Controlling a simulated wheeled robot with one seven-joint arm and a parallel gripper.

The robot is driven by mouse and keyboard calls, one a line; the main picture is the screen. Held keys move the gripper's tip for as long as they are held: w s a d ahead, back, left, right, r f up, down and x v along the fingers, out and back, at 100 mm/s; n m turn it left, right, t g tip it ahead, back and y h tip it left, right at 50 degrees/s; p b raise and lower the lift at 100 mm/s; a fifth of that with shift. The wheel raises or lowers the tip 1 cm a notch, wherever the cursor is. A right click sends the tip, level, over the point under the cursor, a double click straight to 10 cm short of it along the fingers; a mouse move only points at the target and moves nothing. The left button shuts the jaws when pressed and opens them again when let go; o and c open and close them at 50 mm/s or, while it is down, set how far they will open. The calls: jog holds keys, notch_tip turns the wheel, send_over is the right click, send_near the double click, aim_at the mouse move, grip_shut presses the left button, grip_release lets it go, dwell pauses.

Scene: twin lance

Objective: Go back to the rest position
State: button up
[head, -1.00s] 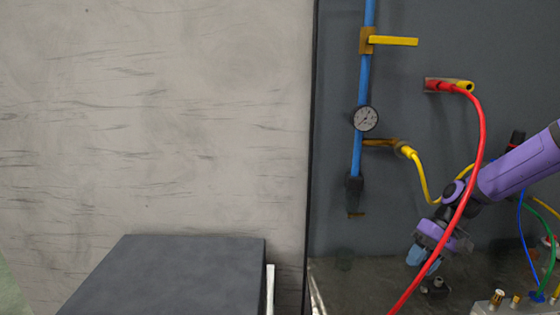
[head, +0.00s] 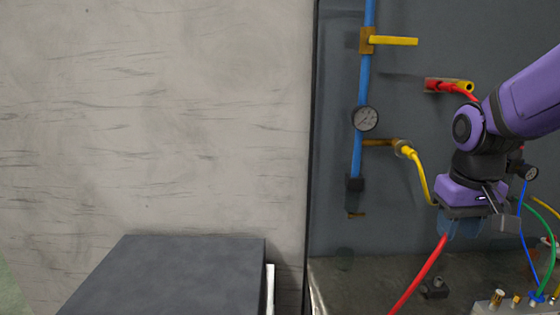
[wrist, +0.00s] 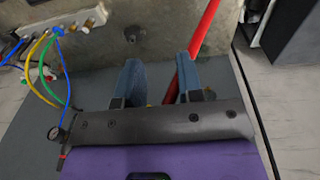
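My gripper (head: 461,232) hangs below my purple arm on the right of the head view, with its blue fingers pointing down. In the wrist view my gripper (wrist: 163,68) shows two blue fingers spread apart with nothing held between them. A red hose (head: 425,268) runs from the wall port down behind my arm and out at the bottom. In the wrist view the red hose (wrist: 207,25) passes close to the right finger; whether they touch I cannot tell.
A blue pipe (head: 369,75) with a yellow lever (head: 394,41) and a gauge (head: 365,118) stands on the dark panel. A yellow hose (head: 420,172) runs behind my gripper. A manifold (head: 510,305) with coloured hoses sits lower right. A dark box (head: 175,275) stands lower left.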

jog(key=s+r+t, duration=0.4)
jog(key=s+r, duration=0.3)
jog(key=s, duration=0.4)
jog(key=shift+s+a+r+t+y, duration=0.2)
jog(key=shift+s+r+t+y, duration=0.1)
jog(key=shift+r, duration=0.1)
